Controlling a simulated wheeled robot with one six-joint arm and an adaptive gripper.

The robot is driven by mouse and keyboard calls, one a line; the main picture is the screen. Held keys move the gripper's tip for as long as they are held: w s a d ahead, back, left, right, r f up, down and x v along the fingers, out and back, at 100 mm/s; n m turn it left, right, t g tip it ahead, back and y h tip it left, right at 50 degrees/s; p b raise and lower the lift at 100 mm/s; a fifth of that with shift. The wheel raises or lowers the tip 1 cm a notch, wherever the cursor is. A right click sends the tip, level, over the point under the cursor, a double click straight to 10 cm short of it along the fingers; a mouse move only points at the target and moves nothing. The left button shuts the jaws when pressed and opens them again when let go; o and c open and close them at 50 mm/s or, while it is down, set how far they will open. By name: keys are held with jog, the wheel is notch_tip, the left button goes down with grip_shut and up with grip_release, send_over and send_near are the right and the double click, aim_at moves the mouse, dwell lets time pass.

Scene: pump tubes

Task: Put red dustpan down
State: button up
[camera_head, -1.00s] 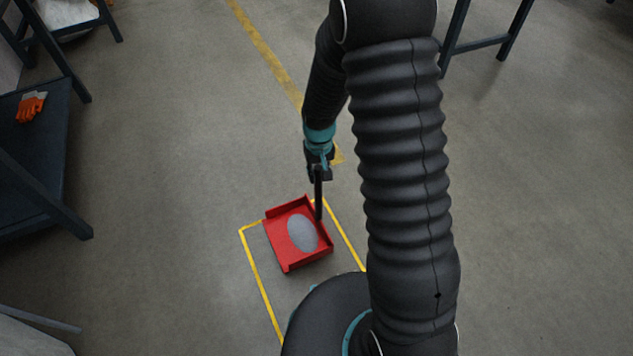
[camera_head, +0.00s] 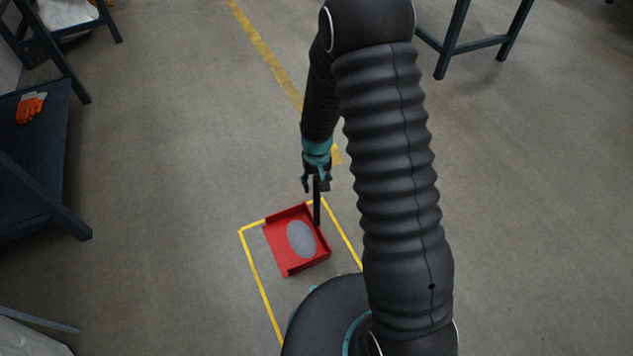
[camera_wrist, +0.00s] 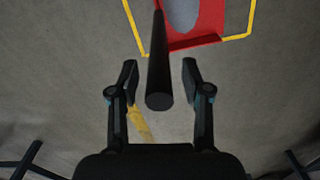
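The red dustpan (camera_head: 279,244) lies on the floor inside a yellow taped outline (camera_head: 257,280). A grey oval patch (camera_head: 301,239) shows in its pan. Its black handle (camera_head: 317,207) stands up from the far right side toward my gripper (camera_head: 316,188). In the wrist view my gripper (camera_wrist: 159,78) has its fingers spread. The handle (camera_wrist: 159,60) is between them, with a clear gap on each side. Part of the red pan (camera_wrist: 205,32) shows at the top of that view.
A dark workbench (camera_head: 40,150) with an orange glove (camera_head: 30,107) stands at the left. Dark table legs (camera_head: 475,45) stand at the upper right. The floor around the outline is clear.

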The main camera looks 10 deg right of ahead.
notch_tip(320, 180, up, 12)
jog(key=shift+r+p, duration=0.25)
jog(key=shift+p, duration=0.3)
jog(key=s+d+r+t, duration=0.2)
jog(key=s+r, duration=0.5)
jog(key=r, duration=0.4)
jog(key=s+d+r+t, duration=0.2)
jog(key=s+d+r, duration=0.1)
jog(key=s+r, duration=0.55)
jog(key=s+d+r+m+t, duration=0.1)
jog(key=s+r, duration=0.3)
jog(key=s, duration=0.4)
jog(key=shift+r+t, duration=0.3)
jog(key=shift+r, duration=0.05)
jog(key=shift+d, duration=0.1)
jog(key=shift+c, duration=0.7)
